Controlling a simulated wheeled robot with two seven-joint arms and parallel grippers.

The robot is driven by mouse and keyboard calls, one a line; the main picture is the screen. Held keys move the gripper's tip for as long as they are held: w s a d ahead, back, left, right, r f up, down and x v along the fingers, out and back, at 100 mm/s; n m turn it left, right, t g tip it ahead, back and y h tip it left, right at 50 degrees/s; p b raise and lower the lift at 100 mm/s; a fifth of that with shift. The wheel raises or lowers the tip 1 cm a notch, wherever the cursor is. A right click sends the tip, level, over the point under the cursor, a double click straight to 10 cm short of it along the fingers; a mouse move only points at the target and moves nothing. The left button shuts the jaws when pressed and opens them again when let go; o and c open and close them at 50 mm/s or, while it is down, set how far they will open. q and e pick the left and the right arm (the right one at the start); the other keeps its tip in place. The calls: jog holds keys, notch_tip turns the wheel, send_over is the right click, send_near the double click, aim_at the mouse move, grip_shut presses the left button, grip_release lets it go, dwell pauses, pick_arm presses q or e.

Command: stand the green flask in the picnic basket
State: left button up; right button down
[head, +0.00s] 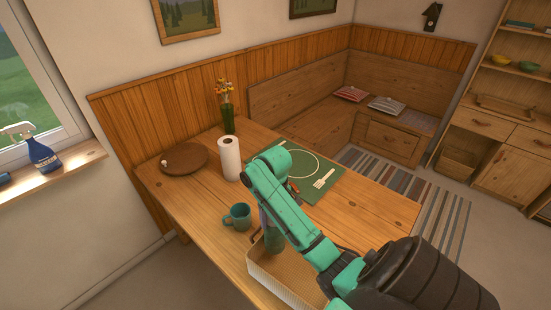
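The picnic basket (258,273) is a pale woven box with a wooden rim at the table's front edge. My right arm crosses over it and hides much of it. A dark green shape, probably the green flask (273,243), shows upright at the basket's back part, partly behind my arm. I cannot tell whether it rests on the basket's floor. My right gripper's fingers are hidden by the arm, so their state and any hold on the flask cannot be seen. My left gripper is out of view.
A green placemat (322,179) lies behind my arm. The table's right part is clear.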

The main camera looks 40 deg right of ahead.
jog(key=f, duration=0.3)
jog(key=f+p, duration=0.1)
jog(key=f, duration=0.3)
jog(key=shift+s+a+f, duration=0.1)
jog(key=shift+s+f, duration=0.1)
jog(key=shift+f, duration=0.1)
jog(key=shift+w+f, duration=0.1)
jog(key=shift+f, duration=0.05)
grip_release()
jog(key=shift+a, duration=0.1)
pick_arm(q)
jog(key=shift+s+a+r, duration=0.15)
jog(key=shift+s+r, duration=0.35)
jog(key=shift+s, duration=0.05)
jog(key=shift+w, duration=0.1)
pick_arm(e)
notch_tip(320, 180, up, 12)
